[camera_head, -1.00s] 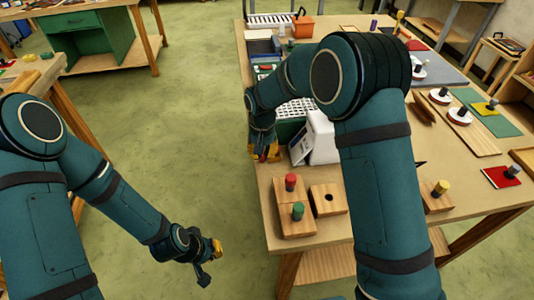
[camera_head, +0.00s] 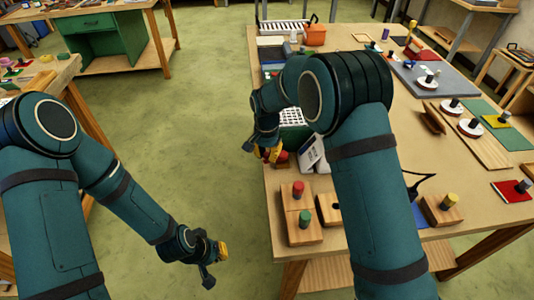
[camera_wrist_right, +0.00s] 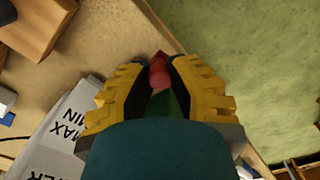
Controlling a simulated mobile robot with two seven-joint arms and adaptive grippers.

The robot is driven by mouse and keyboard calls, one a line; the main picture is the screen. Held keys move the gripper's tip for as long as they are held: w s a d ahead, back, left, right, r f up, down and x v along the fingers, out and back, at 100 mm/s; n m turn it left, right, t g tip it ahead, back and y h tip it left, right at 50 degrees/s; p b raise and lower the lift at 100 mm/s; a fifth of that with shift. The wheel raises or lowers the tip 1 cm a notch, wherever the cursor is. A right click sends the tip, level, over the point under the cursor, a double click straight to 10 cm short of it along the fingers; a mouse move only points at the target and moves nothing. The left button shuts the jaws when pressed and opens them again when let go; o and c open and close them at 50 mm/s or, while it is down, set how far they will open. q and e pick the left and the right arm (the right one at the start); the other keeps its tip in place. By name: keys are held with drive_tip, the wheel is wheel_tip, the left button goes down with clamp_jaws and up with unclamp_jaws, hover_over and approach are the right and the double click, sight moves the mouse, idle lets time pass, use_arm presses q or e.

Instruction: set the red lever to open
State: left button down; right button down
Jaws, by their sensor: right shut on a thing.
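My right gripper (camera_head: 270,154) hangs at the left edge of the workbench, beside a white box (camera_head: 312,155). In the right wrist view the yellow-padded fingers of the gripper (camera_wrist_right: 160,70) are closed around a red piece (camera_wrist_right: 159,72), which looks like the red lever. A green part shows just below it, between the fingers. Red also shows at the fingers in the head view (camera_head: 282,157). The lever's base and its open mark are hidden. My left gripper (camera_head: 213,264) hangs over the floor, away from the bench; its finger opening is unclear.
Wooden blocks with a red peg (camera_head: 298,190) and a green peg (camera_head: 304,220) stand nearer on the bench. The white box's printed face (camera_wrist_right: 62,130) lies close left of the right gripper in the wrist view. Green floor (camera_head: 190,130) is clear left of the bench.

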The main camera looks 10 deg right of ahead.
sight(266, 154)
drive_tip(key=c, duration=0.8)
unclamp_jaws()
wheel_tip(266, 154, up, 12)
idle(0.4)
